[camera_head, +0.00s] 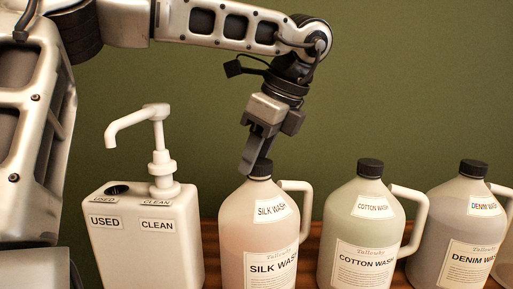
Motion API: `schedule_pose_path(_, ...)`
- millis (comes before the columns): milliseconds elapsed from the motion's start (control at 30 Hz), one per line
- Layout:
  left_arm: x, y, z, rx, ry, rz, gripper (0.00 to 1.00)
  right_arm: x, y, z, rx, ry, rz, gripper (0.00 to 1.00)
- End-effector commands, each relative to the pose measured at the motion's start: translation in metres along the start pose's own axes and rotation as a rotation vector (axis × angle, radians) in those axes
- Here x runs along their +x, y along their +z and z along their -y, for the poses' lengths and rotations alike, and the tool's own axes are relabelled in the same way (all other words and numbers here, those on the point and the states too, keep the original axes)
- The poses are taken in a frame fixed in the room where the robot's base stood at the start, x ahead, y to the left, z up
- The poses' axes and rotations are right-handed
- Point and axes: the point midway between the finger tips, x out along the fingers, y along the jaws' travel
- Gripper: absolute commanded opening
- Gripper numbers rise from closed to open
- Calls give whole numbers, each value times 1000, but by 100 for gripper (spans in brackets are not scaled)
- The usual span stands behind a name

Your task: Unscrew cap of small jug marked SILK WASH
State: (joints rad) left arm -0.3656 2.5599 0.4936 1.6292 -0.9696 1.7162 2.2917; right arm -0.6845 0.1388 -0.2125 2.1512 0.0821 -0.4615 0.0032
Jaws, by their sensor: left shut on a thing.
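The SILK WASH jug (258,235) stands upright in the middle of the camera_head view, pinkish, with a handle on its right side. Its black cap (261,169) sits on the neck. My left gripper (254,162) comes down from above and is shut on the cap, its near finger covering the cap's left part. The far finger is mostly hidden. My right gripper does not show.
A white pump container (142,243) marked USED and CLEAN stands to the left, its tall pump (157,140) rising beside my arm. COTTON WASH (362,225) and DENIM WASH (458,225) jugs stand to the right. All are on a wooden surface (210,240) before a green wall.

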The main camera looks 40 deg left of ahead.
Motion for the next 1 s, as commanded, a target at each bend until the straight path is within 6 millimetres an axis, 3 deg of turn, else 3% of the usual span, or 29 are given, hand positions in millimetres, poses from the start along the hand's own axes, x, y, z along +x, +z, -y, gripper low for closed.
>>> schedule_pose_path(267,-2,0,1,-185,72,-3,10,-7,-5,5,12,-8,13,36)
schedule_pose_path(1000,-13,5,1,-189,71,-3,10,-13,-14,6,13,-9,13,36)
